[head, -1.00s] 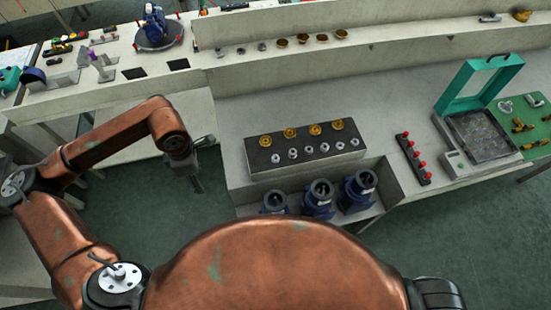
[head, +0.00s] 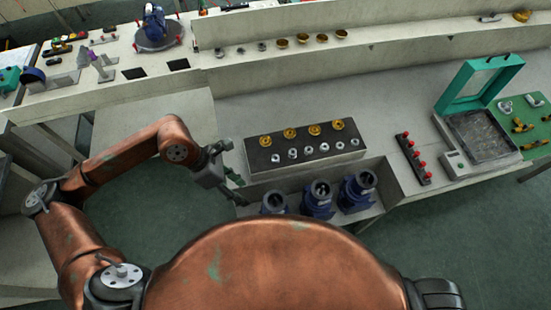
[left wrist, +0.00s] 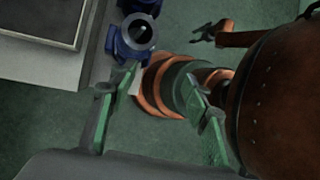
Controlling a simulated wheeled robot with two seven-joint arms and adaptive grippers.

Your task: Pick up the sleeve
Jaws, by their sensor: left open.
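Small silver ring-like parts (head: 309,150) stand in a front row on a black-topped block, with brass parts (head: 314,129) in a row behind them. I cannot tell which one is the sleeve. My left gripper (head: 237,189) is open and empty, just left of the block's front left corner and beside the blue pump housings (head: 318,197). In the left wrist view, its two green-padded fingers (left wrist: 161,80) are spread, with floor and my own copper arm parts beyond. A dark gripper on a copper link, seemingly my right one (left wrist: 206,33), shows small there; its jaws are unclear.
Several blue housings stand in the open bay under the block (head: 253,158). A rack with red-topped pieces (head: 414,158) and a green-framed tray (head: 484,150) lie to the right. More silver and brass parts (head: 322,38) line the back ledge. Clear bench lies around the block.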

